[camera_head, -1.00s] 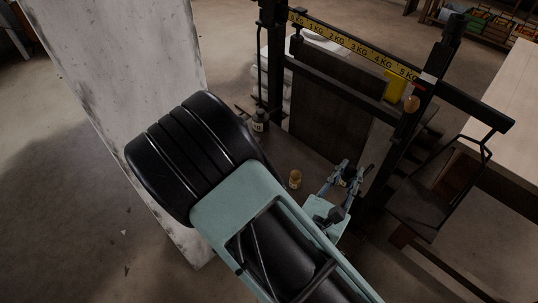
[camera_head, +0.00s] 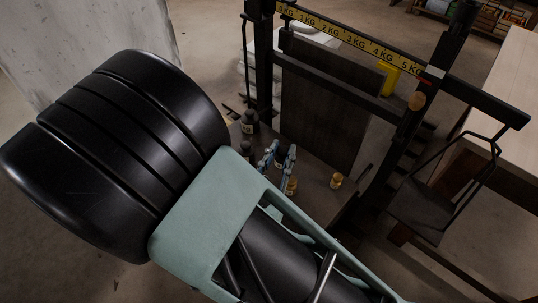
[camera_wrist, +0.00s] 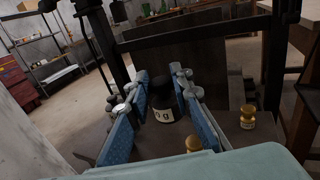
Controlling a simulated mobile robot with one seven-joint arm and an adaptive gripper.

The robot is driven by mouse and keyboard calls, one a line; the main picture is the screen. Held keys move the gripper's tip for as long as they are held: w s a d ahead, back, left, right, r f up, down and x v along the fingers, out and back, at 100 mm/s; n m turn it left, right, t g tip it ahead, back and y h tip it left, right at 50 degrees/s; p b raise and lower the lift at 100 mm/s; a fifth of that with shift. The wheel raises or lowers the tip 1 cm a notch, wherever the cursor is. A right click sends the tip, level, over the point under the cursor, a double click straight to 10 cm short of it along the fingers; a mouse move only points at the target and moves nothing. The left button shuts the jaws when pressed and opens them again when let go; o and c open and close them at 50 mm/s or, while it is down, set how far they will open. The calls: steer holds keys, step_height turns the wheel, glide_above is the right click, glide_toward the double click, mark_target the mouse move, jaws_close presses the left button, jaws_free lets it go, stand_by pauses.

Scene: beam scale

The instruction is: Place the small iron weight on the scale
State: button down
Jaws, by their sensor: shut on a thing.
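My gripper (camera_head: 279,157) is low over the dark platform, its two blue-padded fingers on either side of a black iron weight (camera_wrist: 163,102) with a pale label. The weight stands upright between the pads in the wrist view; the head view hardly shows it. The beam scale (camera_head: 350,45) has a yellow strip marked in kilograms. Its dark hanging pan (camera_head: 420,212) is at the right, apart from my gripper, and looks empty.
Two brass weights (camera_head: 291,186) (camera_head: 336,181) stand close to the gripper, one just in front of the fingers. A dark upright board (camera_head: 325,115) rises behind. A pale table (camera_head: 500,95) is at the right.

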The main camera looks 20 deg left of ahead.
steer(key=w+a+f+b, duration=0.1)
steer(key=w+a+f, duration=0.1)
steer(key=w, duration=0.1)
steer(key=w+a+f+b, duration=0.1)
steer(key=w+a+f, duration=0.1)
steer(key=w+f, duration=0.1)
steer(key=w+a+f+b, duration=0.1)
steer(key=w+a+f, duration=0.1)
steer(key=w+f, duration=0.1)
steer(key=shift+w+a+f, duration=0.1)
steer(key=shift+w+f, duration=0.05)
steer(key=shift+w, duration=0.1)
steer(key=shift+w+a+f, duration=0.1)
steer(key=shift+w+f, duration=0.05)
steer(key=shift+f, duration=0.05)
steer(key=shift+w+a+f+b, duration=0.1)
steer(key=shift+f+b, duration=0.25)
steer(key=shift+f, duration=0.55)
steer(key=shift+w+a+f+b, duration=0.1)
steer(key=shift+f+b, duration=0.2)
steer(key=shift+f, duration=0.55)
steer(key=shift+f, duration=0.1)
steer(key=shift+f, duration=0.15)
steer(key=c, duration=1.7)
jaws_free()
